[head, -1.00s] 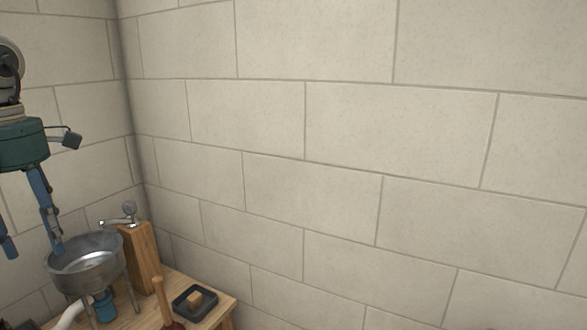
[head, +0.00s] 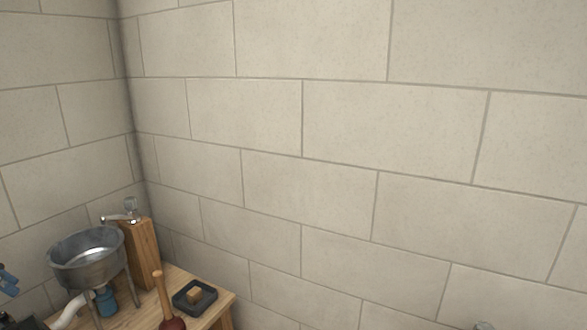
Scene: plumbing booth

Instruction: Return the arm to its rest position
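Only a blue part of my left gripper (head: 8,281) shows, at the lower left edge of the head view. The rest of it is cut off, so its opening and anything in it are hidden. It is left of a metal basin (head: 88,258) on thin legs and apart from it. My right gripper is not in view.
The basin stands on a wooden table (head: 222,300) in the corner, with a faucet (head: 128,212) on a wooden post (head: 143,255) behind it. A plunger (head: 160,290), a dark tray (head: 181,302) with a small block (head: 194,295), a white pipe (head: 70,312) and a blue part (head: 106,300) are close by. Block walls enclose the corner.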

